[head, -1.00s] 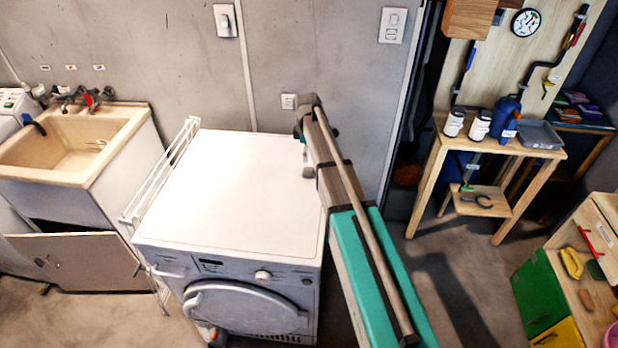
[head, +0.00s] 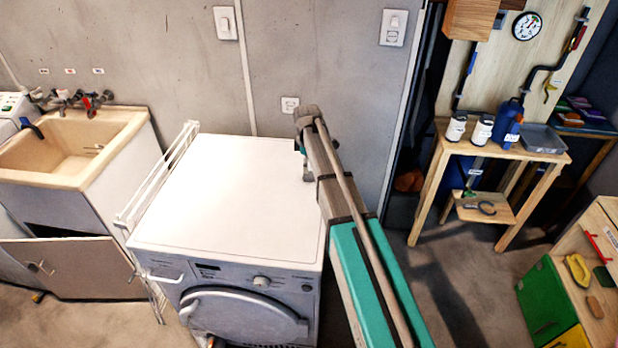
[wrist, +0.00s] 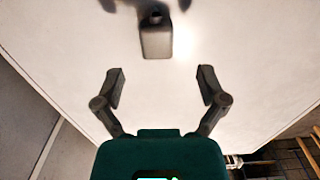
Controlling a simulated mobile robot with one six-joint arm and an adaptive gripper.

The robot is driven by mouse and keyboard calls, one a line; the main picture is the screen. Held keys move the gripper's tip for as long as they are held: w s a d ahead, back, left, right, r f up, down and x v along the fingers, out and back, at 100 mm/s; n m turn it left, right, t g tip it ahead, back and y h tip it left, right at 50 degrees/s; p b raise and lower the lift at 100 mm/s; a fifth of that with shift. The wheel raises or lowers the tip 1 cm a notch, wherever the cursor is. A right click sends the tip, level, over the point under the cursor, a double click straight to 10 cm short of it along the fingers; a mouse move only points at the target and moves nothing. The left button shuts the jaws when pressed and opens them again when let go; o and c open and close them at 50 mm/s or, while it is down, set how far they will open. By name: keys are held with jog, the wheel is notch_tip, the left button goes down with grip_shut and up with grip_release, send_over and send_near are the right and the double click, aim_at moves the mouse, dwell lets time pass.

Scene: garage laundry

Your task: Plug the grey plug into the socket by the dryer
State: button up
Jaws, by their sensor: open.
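The socket (head: 290,104) is a small white plate low on the grey wall, just behind the white dryer (head: 225,190). My arm reaches over the dryer's right side, its bent top just right of the socket. My gripper (wrist: 162,87) is open and empty in the wrist view, its two dark fingers wide apart above a pale surface. A light grey block (wrist: 156,42), which looks like the grey plug, lies ahead of the fingers near the top of that view, between their lines and apart from them. Dark blurred shapes lie at its far end. In the head view my fingers are mostly hidden.
A white rack (head: 158,180) stands against the dryer's left side, beside a sink (head: 75,150). A switch (head: 225,22) and another wall plate (head: 393,27) are higher up. A wooden workbench (head: 440,165) stands at the right. The dryer top is mostly clear.

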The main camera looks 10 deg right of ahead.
aim_at(309, 176)
jog(key=shift+f, duration=0.15)
jog(key=shift+d+f+b, duration=0.15)
jog(key=shift+f+b, duration=1.1)
jog(key=shift+b, duration=0.05)
jog(key=shift+d+f+b, duration=0.1)
jog(key=shift+f+b, duration=1.1)
jog(key=shift+b, duration=0.1)
jog(key=c, duration=1.2)
